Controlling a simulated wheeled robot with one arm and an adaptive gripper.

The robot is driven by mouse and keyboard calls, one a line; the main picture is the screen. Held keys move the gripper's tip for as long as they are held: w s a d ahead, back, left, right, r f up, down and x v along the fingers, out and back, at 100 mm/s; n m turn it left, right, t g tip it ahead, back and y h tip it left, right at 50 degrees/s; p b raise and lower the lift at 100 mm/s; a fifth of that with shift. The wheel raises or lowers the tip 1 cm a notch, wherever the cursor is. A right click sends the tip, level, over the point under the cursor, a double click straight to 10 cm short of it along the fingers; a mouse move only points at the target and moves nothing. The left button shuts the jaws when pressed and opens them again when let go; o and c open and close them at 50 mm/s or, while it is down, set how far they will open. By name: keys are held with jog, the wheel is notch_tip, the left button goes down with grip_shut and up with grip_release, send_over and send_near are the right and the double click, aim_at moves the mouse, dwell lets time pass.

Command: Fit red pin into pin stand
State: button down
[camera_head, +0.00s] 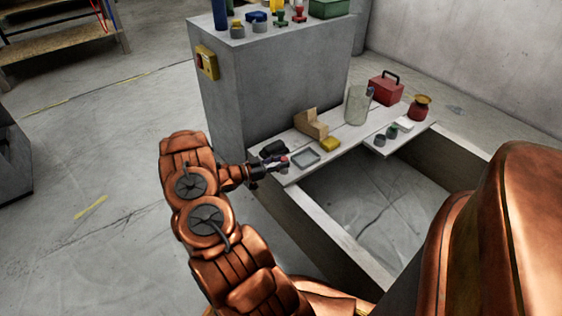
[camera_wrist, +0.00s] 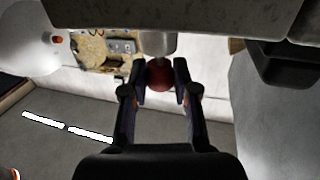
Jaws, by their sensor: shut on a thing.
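My gripper (camera_head: 271,164) is at the left end of the pale shelf, its fingers closed around a small red piece. In the wrist view, my gripper (camera_wrist: 160,82) has its two fingertips on either side of the rounded red pin (camera_wrist: 160,76). A grey metal cylinder (camera_wrist: 157,43) sits directly beyond the red part; I cannot tell whether it belongs to the pin or to the stand. In the head view the red pin (camera_head: 284,158) shows as a tiny red spot at the fingertips. I cannot make out the pin stand for certain.
A grey square tray (camera_head: 305,158) lies right of my gripper on the shelf (camera_head: 345,138). A tall grey cabinet (camera_head: 275,85) rises behind.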

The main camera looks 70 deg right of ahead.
jog(key=shift+f, duration=0.65)
jog(key=c, duration=0.8)
grip_release()
jog(key=v, duration=1.2)
jog(key=shift+r, duration=0.1)
